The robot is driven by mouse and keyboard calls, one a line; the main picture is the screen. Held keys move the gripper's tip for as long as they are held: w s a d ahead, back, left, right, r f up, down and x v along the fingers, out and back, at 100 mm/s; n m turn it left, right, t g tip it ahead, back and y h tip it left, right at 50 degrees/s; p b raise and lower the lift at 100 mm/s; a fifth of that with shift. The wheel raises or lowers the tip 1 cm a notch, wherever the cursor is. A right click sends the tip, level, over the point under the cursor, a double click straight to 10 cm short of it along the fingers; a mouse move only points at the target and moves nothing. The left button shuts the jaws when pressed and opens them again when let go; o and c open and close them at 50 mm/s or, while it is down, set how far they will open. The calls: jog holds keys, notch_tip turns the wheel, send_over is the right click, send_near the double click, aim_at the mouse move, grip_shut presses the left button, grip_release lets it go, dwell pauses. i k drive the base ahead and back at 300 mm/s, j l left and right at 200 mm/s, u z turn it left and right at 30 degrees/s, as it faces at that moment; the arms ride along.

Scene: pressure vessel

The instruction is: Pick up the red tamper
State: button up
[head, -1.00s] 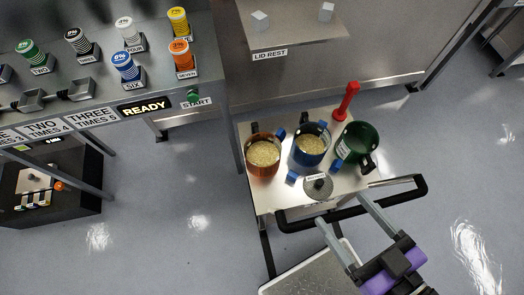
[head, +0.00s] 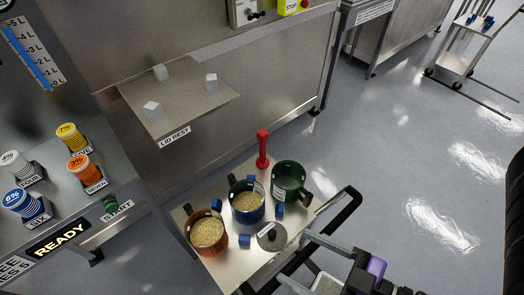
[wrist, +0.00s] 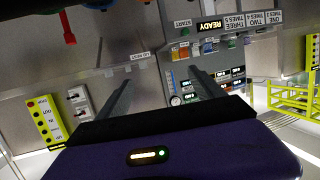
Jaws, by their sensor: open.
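The red tamper (head: 262,150) stands upright at the back corner of a small metal cart, behind the blue and green pots. It also shows upside down at the top left of the wrist view (wrist: 68,28). My gripper (head: 308,264) is at the lower right of the head view, in front of the cart's handle side and well apart from the tamper. Its two long fingers are spread with nothing between them, as the wrist view (wrist: 160,75) also shows.
On the cart (head: 258,268) stand an orange pot (head: 207,233) and a blue pot (head: 246,203) with grain, a green pot (head: 290,182) and a grey lid (head: 270,238). A black handle (head: 345,208) edges the cart. A lid rest shelf (head: 200,108) is behind.

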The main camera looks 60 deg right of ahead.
aim_at(262, 162)
jog(key=j+z, duration=0.1)
jog(key=z, duration=0.8)
